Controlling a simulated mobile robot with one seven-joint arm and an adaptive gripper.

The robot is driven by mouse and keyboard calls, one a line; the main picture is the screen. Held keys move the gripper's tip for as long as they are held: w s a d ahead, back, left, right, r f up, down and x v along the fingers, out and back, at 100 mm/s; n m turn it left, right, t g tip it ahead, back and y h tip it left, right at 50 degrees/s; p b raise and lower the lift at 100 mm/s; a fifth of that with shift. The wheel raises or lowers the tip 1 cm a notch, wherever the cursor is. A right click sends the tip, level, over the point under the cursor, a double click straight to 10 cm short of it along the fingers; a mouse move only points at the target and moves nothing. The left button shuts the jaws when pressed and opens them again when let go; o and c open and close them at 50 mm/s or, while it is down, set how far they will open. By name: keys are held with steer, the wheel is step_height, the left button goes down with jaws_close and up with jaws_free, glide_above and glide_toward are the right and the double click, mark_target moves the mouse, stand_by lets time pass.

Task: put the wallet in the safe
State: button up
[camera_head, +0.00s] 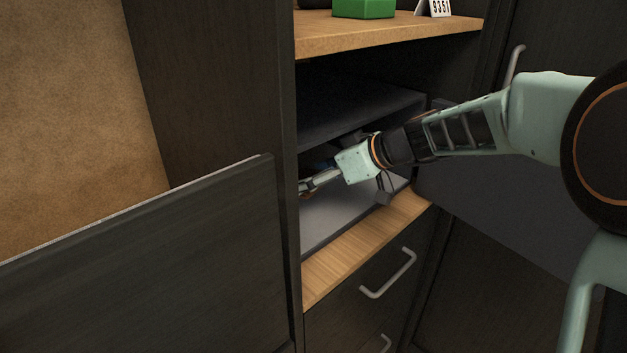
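The safe (345,112) is a dark grey box on a wooden shelf inside the dark cabinet. Its front is open, and its lighter grey floor (330,218) shows. A wide dark panel at the right, behind my arm, looks like its swung-open door (480,215). My gripper (306,187) reaches from the right into the safe, low above its floor, with its tips close to the left side of the opening. A small brownish patch shows at the fingertips; it may be the wallet, but it is too small and hidden to be sure. I cannot tell whether the fingers are closed on it.
A wooden shelf (390,36) above the safe holds a green box (364,8) and a white number card (440,8). A dark panel (150,265) stands at the lower left. Below are drawers with a metal handle (388,275).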

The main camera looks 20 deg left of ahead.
steer(key=o, duration=1.2)
steer(key=shift+o, duration=0.2)
